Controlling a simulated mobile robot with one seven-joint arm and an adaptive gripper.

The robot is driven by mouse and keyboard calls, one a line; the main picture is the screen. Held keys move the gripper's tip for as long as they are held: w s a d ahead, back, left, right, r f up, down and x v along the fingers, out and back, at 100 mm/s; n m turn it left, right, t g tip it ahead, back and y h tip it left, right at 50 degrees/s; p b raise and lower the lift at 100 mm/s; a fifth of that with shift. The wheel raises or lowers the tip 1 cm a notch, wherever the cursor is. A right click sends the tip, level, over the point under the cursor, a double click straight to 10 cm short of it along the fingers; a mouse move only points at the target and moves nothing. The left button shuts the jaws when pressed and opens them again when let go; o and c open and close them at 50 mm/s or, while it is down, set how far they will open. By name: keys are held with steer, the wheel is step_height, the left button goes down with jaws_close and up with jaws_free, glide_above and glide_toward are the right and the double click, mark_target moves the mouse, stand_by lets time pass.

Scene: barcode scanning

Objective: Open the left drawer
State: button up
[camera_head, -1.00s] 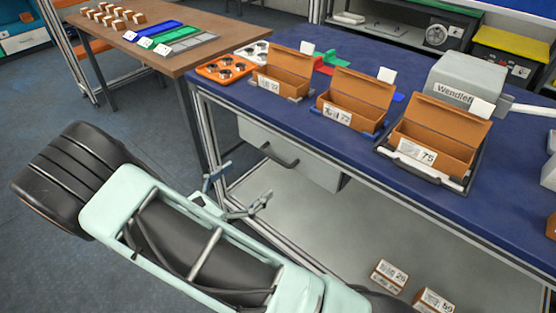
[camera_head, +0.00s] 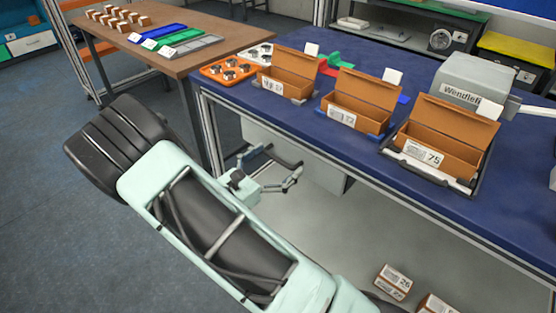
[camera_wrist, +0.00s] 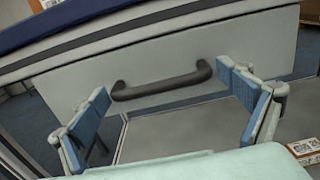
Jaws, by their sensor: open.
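The left drawer (camera_wrist: 70,95) has a light grey front under the blue table; in the head view its front (camera_head: 258,133) is partly hidden by my gripper. Its dark bar handle (camera_wrist: 163,84) runs across the wrist view, slightly tilted, between my fingers. My gripper (camera_wrist: 170,110) is open, with one blue-padded finger towards each end of the handle. In the head view my gripper (camera_head: 272,170) is at the drawer front, near the handle. I cannot tell whether a finger touches the handle. The drawer looks closed.
The blue table (camera_head: 400,170) carries several open brown boxes, an orange tray (camera_head: 222,70) and a grey machine (camera_head: 470,80). A brown table (camera_head: 185,65) stands at the back left. Small boxes (camera_head: 393,282) lie on the lower shelf (camera_head: 350,240). Floor at the left is clear.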

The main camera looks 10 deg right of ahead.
steer(key=shift+c, duration=0.4)
steer(key=c, duration=1.3)
steer(key=shift+p+v, duration=1.3)
steer(key=shift+v, duration=10.65)
steer(key=shift+s, duration=0.1)
steer(key=o, duration=1.4)
